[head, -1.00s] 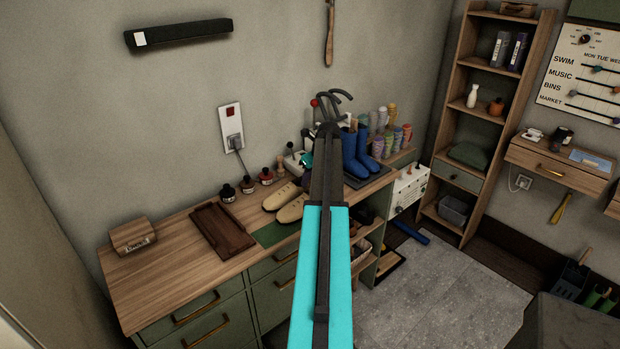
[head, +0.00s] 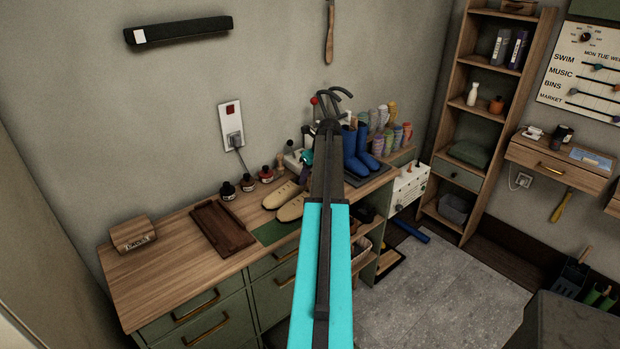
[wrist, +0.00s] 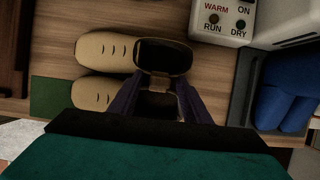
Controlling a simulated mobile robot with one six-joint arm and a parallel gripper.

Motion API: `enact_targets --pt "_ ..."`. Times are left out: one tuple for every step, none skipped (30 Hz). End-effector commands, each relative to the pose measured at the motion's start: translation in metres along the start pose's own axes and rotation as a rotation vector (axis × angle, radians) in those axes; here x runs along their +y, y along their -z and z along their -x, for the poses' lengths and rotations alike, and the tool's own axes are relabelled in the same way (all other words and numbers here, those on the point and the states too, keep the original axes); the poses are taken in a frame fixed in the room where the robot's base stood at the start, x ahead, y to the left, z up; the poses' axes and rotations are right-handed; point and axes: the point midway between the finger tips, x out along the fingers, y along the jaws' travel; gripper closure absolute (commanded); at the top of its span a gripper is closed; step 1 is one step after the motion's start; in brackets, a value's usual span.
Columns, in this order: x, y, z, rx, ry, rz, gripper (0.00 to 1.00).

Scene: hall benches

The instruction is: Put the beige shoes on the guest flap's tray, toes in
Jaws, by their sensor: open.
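The beige shoes lie side by side on the wooden bench top, one (head: 283,195) behind the other (head: 293,208), toes to the left, beside a green mat (head: 277,232). In the wrist view the far shoe (wrist: 105,50) and the near shoe (wrist: 100,92) show with their dark openings at the right. My gripper (wrist: 158,85) is open, its two fingers either side of the shoes' heel ends; I cannot tell whether they touch. A dark brown wooden tray (head: 222,227) lies left of the mat. I cannot tell which thing is the guest flap.
Blue boots (head: 358,155) stand on a dark mat right of the shoes. A white box with WARM, RUN and DRY labels (wrist: 222,20) is close to my gripper. Small dark bottles (head: 247,183) stand behind the shoes.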

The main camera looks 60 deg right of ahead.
Motion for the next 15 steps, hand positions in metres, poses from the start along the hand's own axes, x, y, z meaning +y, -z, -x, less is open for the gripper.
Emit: enact_targets --pt "-0.001 0.001 0.003 -0.001 0.001 -0.001 0.56" --pt "-0.001 0.001 0.005 -0.001 0.002 -0.001 0.56" --pt "-0.001 0.001 0.009 -0.001 0.002 -0.001 0.56" --pt "-0.002 0.001 0.012 -0.002 0.002 -0.001 0.56" --pt "-0.001 0.001 0.015 -0.002 0.002 -0.001 0.56" --pt "-0.001 0.001 0.020 -0.002 0.002 -0.001 0.56" --pt "-0.001 0.001 0.023 -0.002 0.002 -0.001 0.56" --pt "-0.001 0.001 0.027 -0.002 0.002 -0.001 0.56" --pt "-0.001 0.001 0.032 -0.002 0.002 -0.001 0.56" --pt "-0.001 0.001 0.036 -0.002 0.002 -0.001 0.56" --pt "-0.001 0.001 0.040 -0.002 0.002 -0.001 0.56" --pt "-0.001 0.001 0.045 -0.002 0.002 -0.001 0.56" --pt "-0.001 0.001 0.048 -0.002 0.002 -0.001 0.56" --pt "-0.001 0.001 0.052 -0.002 0.002 -0.001 0.56" --pt "-0.001 0.001 0.058 -0.002 0.002 -0.001 0.56"
